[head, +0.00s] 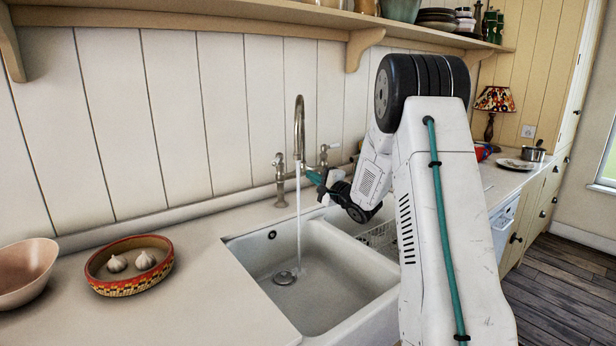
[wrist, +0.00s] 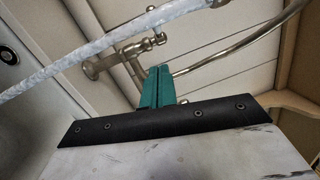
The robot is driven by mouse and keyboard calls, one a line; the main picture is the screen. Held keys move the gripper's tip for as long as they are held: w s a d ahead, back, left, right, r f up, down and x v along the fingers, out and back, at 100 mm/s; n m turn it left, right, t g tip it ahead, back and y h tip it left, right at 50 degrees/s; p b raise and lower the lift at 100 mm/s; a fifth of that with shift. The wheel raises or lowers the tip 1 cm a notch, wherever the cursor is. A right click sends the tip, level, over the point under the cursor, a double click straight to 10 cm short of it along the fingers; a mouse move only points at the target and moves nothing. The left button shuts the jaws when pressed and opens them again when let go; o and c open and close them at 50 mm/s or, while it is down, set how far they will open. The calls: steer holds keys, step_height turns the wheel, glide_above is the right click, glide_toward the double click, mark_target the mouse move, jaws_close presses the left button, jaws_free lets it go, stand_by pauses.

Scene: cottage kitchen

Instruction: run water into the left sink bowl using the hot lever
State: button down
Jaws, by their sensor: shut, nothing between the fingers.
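The metal bridge tap (head: 299,125) stands behind the sink, with its curved spout over the left bowl (head: 318,250). Water (head: 299,220) runs from it in a steady stream into that bowl, near the drain (head: 284,277). One lever (head: 279,160) is on the left of the tap and another (head: 325,150) on the right; no hot mark can be read. My gripper (head: 313,177) is shut and empty, just right of the stream below the spout. In the wrist view its teal fingers (wrist: 157,86) are together, in front of the tap body (wrist: 97,66), with the stream (wrist: 110,50) crossing above.
A wire rack (head: 380,236) sits to the right of the left bowl, partly hidden by my arm. A patterned bowl with garlic (head: 128,287) and a pink bowl (head: 24,272) stand on the left counter. A shelf (head: 270,14) runs above the tap.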

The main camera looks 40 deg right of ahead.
mark_target(278, 161)
steer(key=w+a+r, duration=0.1)
steer(key=w+a, duration=0.3)
steer(key=w, duration=0.5)
steer(key=shift+w+r, duration=0.4)
steer(key=shift+d+h, duration=0.1)
steer(key=shift+h, duration=0.2)
